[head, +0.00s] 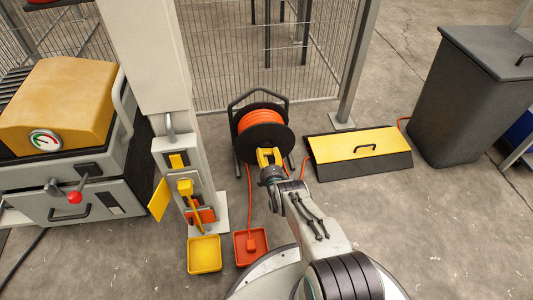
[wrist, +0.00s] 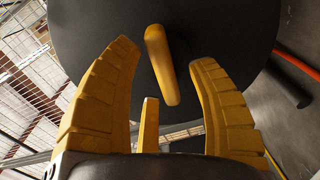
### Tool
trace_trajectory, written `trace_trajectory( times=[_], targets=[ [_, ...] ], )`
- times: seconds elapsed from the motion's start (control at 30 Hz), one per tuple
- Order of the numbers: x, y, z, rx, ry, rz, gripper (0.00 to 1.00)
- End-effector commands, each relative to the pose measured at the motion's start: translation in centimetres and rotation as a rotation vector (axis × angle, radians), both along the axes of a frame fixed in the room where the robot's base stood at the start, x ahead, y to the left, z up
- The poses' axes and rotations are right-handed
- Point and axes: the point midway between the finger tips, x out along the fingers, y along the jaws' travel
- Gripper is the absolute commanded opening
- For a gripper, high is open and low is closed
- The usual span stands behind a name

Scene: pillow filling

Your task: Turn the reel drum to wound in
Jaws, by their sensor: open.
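The cable reel drum (head: 270,133) is black with orange cable wound on it and stands in a dark tube frame in the middle of the head view. Its black side disc (wrist: 90,35) fills the upper part of the wrist view. A yellow crank handle (wrist: 160,62) sticks out from the disc. My gripper (head: 267,157) is at the front of the drum. In the wrist view its yellow fingers (wrist: 165,70) are spread apart, with the handle between them and a gap on both sides. The head view hides the handle behind my gripper.
Orange cable runs down to a plug in a red tray (head: 239,256); a yellow tray (head: 204,269) is beside it. A black and yellow box (head: 330,163) lies right of the reel. A grey post with a panel (head: 165,145) stands left. Wire fencing (head: 230,45) is behind.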

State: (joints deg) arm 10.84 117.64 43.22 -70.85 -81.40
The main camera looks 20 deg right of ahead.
Motion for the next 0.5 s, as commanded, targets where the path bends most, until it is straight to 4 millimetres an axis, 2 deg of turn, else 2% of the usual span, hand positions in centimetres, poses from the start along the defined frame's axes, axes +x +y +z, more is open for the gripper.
trace_trajectory(
  times=[0.13,0.5],
  targets=[
    [-0.01,0.00,-0.01,0.000,0.000,0.000,0.54],
    [0.00,-0.01,0.00,0.000,0.000,0.000,0.21]
  ],
)
